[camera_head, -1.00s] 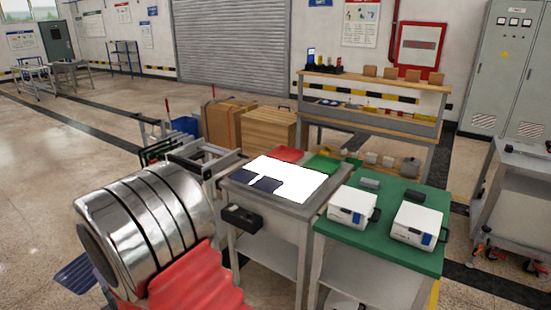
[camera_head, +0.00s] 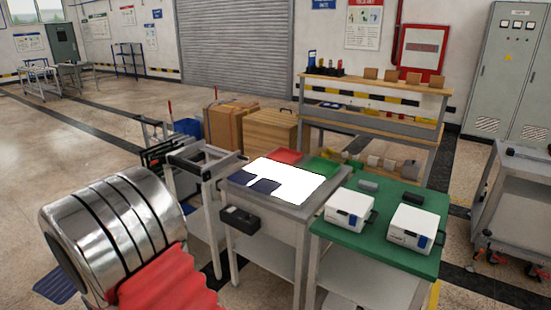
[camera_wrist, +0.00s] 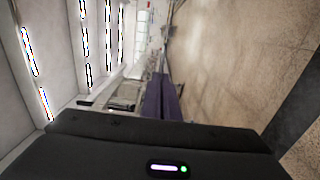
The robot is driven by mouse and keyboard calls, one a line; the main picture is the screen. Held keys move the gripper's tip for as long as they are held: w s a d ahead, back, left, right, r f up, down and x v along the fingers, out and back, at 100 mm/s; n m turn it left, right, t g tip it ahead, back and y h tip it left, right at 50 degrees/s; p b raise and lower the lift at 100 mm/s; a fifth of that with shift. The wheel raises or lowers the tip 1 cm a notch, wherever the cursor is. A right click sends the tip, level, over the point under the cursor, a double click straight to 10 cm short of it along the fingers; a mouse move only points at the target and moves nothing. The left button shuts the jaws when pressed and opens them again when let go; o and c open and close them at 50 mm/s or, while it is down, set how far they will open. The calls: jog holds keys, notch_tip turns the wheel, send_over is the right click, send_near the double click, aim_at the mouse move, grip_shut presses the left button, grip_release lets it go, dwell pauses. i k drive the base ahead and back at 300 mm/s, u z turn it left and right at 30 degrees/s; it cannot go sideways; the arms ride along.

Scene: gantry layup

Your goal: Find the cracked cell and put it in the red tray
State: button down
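Two dark blue cells lie on a bright white panel (camera_head: 300,182) on the grey table, in the head view. One cell (camera_head: 242,177) is at the left edge and the other cell (camera_head: 264,186) is just right of it. They are too small to show any crack. The red tray (camera_head: 286,155) sits behind the panel, and a green tray (camera_head: 321,165) is to its right. My gripper is out of the head view. In the wrist view its two dark purple fingers (camera_wrist: 163,97) lie side by side with no clear gap, and nothing shows between them.
A black box (camera_head: 239,220) is fixed on the table's front. A green-topped table (camera_head: 375,235) with two white boxed devices stands to the right. A grey frame (camera_head: 203,160) stands left of the cell table. Wooden crates (camera_head: 270,130) and a workbench (camera_head: 370,112) are behind.

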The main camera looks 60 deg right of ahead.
aim_at(285, 157)
jog(key=z, duration=0.05)
jog(key=i, duration=2.4)
jog(key=z, duration=0.55)
jog(key=i, duration=0.6)
jog(key=z, duration=0.6)
jog(key=i, duration=0.55)
jog(key=z, duration=0.8)
jog(key=i, duration=0.7)
jog(key=z, duration=0.35)
